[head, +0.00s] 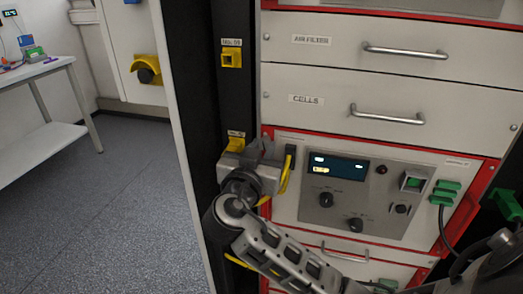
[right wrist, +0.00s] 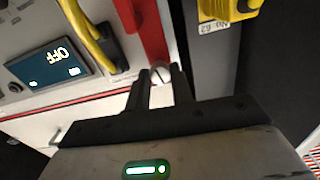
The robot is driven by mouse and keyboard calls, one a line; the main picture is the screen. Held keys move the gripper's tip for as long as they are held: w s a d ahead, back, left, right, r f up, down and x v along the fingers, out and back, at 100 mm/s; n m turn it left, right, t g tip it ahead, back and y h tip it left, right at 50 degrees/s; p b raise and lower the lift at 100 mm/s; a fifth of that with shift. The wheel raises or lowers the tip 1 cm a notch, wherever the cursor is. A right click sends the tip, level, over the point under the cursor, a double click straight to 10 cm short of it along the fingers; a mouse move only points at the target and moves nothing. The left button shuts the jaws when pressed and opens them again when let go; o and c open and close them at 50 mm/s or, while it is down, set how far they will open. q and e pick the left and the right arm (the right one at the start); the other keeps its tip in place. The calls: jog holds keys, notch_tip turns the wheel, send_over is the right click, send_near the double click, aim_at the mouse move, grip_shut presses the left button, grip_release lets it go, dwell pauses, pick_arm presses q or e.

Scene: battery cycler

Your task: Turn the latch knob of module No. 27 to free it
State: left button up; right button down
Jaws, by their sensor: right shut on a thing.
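The latch knob (right wrist: 161,71), a small pale round head with a dark slot, sits at the edge of the red-framed module (head: 394,234). My right gripper (right wrist: 160,84) is shut on the knob, with one dark finger on each side of it. In the head view my right gripper (head: 262,151) is at the module's upper left corner and hides the knob. The module's face has a display (head: 340,166), which also shows in the right wrist view (right wrist: 50,65) and reads OFF, with dark dials below. I cannot read a module number clearly. My left gripper is not in view.
A yellow cable (right wrist: 90,38) runs close beside the right gripper. Yellow sockets (head: 231,58) sit on the dark post at left. Drawers with metal handles (head: 388,114) are above the module. Green plugs (head: 445,191) are at its right. A white table (head: 35,70) stands far left; the floor there is clear.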

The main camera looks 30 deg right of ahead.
jog(key=n+p, duration=0.1)
jog(key=n, duration=0.2)
jog(key=shift+n, duration=0.3)
jog(key=n+p, duration=0.1)
jog(key=n, duration=0.1)
jog(key=shift+n, duration=0.4)
jog(key=shift+r+n+p, duration=0.1)
jog(key=shift+n+p, duration=0.35)
jog(key=shift+n, duration=0.45)
jog(key=n+p, duration=0.1)
jog(key=n, duration=0.1)
jog(key=shift+n+p, duration=0.3)
jog(key=shift+n, duration=0.1)
jog(key=n+p, duration=0.1)
jog(key=n, duration=0.1)
jog(key=shift+n, duration=0.4)
jog(key=shift+n+p, duration=0.5)
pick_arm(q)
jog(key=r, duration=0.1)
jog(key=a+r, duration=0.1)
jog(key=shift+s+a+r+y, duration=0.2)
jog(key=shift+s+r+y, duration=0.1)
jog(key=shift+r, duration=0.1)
pick_arm(e)
jog(key=shift+n, duration=0.3)
